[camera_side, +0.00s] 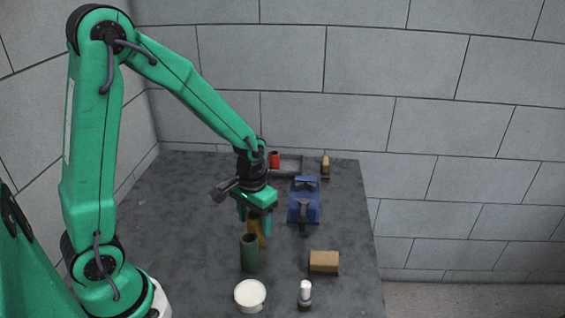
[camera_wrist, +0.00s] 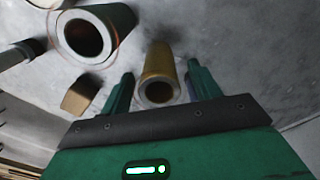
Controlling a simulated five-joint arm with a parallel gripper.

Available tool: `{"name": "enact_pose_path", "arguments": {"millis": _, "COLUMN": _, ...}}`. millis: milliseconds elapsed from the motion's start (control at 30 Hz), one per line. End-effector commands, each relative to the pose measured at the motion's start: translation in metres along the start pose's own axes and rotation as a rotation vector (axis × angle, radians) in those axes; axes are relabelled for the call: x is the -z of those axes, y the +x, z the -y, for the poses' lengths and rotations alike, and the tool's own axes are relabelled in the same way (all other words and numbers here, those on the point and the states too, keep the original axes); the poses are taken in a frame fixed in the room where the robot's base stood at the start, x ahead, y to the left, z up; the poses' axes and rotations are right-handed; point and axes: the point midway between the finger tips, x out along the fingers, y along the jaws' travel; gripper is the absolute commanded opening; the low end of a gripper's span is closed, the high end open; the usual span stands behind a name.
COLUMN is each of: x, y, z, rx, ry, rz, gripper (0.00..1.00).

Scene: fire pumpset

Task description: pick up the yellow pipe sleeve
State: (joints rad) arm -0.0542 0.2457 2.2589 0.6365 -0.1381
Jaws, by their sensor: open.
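The yellow pipe sleeve (camera_wrist: 157,64) is a hollow cylinder with its open end towards the camera in the wrist view. It lies between the two green fingers of my gripper (camera_wrist: 160,75), with visible gaps on both sides. In the side view the sleeve (camera_side: 255,228) stands on the table below my gripper (camera_side: 254,217), with the fingers around its upper part. Its lower part is partly hidden by a dark green pipe. My gripper is open; whether a finger touches the sleeve is not clear in the side view.
The dark green pipe (camera_side: 250,255) stands just in front of the sleeve. A white round container (camera_side: 250,294), a white-capped bottle (camera_side: 305,294) and a brown block (camera_side: 323,262) are nearer the front. A blue vise-like device (camera_side: 304,202) and a red cylinder (camera_side: 274,159) are behind. The table's left side (camera_side: 180,215) is clear.

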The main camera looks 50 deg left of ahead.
Motion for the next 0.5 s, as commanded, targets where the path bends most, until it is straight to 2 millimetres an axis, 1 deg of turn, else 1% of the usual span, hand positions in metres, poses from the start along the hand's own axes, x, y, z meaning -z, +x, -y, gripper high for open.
{"name": "enact_pose_path", "arguments": {"millis": 100, "x": -0.001, "y": 0.014, "z": 0.0, "rx": 0.001, "ry": 0.0, "rz": 0.004, "gripper": 0.62}}
{"name": "enact_pose_path", "arguments": {"millis": 300, "x": -0.001, "y": 0.032, "z": 0.0, "rx": 0.0, "ry": 0.0, "rz": 0.003, "gripper": 0.62}}
{"name": "enact_pose_path", "arguments": {"millis": 500, "x": -0.001, "y": 0.038, "z": 0.0, "rx": 0.0, "ry": 0.0, "rz": 0.001, "gripper": 0.62}}
